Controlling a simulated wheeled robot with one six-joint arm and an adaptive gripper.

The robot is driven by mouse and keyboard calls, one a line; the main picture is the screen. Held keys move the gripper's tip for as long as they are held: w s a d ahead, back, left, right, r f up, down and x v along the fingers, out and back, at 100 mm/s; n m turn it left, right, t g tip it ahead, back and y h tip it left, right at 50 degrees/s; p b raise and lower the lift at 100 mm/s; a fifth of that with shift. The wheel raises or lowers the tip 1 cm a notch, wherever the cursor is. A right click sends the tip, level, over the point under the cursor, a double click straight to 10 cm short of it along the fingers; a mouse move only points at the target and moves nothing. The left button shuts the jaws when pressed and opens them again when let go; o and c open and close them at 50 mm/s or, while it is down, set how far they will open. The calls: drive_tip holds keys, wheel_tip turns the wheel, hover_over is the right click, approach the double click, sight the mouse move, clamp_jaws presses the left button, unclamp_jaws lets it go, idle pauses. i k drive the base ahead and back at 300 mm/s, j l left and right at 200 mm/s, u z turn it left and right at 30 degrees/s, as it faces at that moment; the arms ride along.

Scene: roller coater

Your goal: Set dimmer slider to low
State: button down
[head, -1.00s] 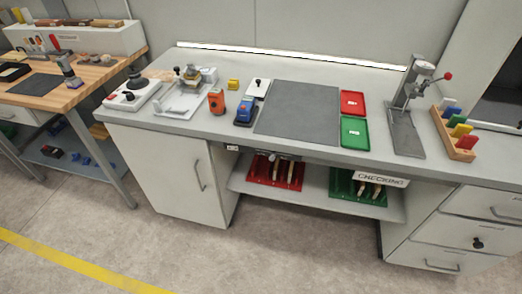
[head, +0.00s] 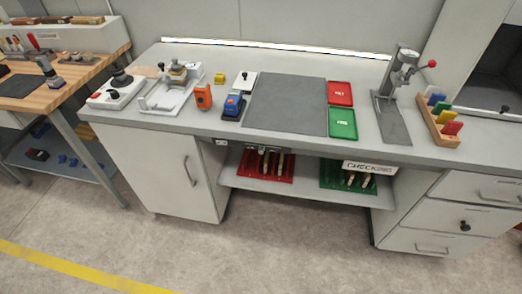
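No part is clearly readable as the dimmer slider. A small white plate with a dark knob (head: 245,83) lies on the grey workbench (head: 365,130), left of the dark mat; it may be the dimmer, but I cannot tell its setting. A small pale fitting with dark marks (head: 221,142) sits under the bench's front edge, too small to read. A lit strip (head: 275,47) runs along the back of the bench. My gripper is not in view.
The bench holds a dark mat (head: 285,104), red tray (head: 340,93), green tray (head: 342,123), orange device (head: 203,96), blue device (head: 233,106) and lever press (head: 393,105). A cabinet (head: 160,175) and drawers (head: 450,215) flank the shelf below. The floor in front is clear.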

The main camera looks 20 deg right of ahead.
sight(261, 151)
drive_tip(key=i+j+u, duration=0.65)
drive_tip(key=k+l, duration=0.05)
drive_tip(key=l, duration=0.05)
